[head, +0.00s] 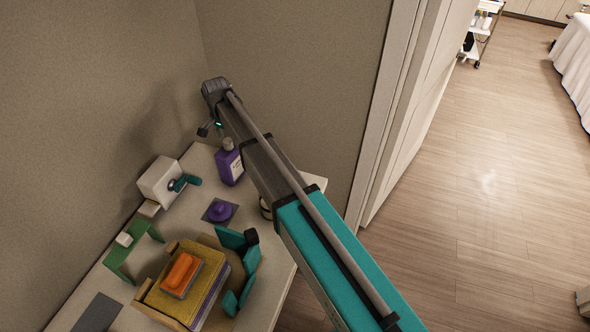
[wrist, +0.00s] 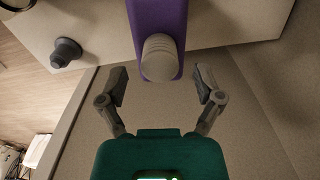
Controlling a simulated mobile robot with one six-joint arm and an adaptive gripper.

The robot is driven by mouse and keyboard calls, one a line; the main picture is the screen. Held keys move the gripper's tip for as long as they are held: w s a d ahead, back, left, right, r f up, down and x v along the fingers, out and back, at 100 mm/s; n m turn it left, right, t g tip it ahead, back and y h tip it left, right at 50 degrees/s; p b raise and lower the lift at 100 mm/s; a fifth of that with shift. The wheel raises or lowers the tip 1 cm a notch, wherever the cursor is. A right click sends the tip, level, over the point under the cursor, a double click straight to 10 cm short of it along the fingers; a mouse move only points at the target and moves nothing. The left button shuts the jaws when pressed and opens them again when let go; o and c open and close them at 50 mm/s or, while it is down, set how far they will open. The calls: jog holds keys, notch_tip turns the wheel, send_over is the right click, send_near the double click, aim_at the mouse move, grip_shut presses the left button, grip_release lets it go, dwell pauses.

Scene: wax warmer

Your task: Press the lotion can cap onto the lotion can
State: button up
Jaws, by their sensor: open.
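The lotion can appears to be the purple bottle (head: 229,167) with a pale label, upright at the back of the table near the wall. Its pale ribbed cap (head: 228,143) sits on top; I cannot tell whether it is fully seated. In the wrist view the cap (wrist: 160,57) is seen end-on, with the purple can (wrist: 158,14) behind it. My gripper (head: 211,130) is open and empty, high beside the can's top. In the wrist view its fingertips (wrist: 161,79) are spread to either side, just below the cap in the picture, not touching it.
A purple piece (head: 220,211) lies on a dark pad. A white box-like device (head: 160,181), a green stand (head: 127,256) and a wooden tray with an orange block (head: 181,273) crowd the table. The wrist view shows a dark knob-shaped object (wrist: 66,52). Walls stand close behind.

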jog(key=shift+r+p, duration=3.05)
jog(key=shift+r, duration=0.1)
jog(key=shift+r, duration=0.25)
jog(key=s+d+f+n+b, duration=0.2)
jog(key=s+d+f+b, duration=0.2)
jog(key=s+d, duration=0.3)
jog(key=s+d+f+n+b, duration=0.2)
jog(key=s+d, duration=0.6)
jog(key=d, duration=1)
jog(key=s+d+f+n+b, duration=0.2)
jog(key=s+d+f+b, duration=0.4)
jog(key=d, duration=0.6)
jog(key=shift+s+d+f+b, duration=0.15)
jog(key=shift+s+f+b, duration=0.2)
jog(key=shift+s+f, duration=0.3)
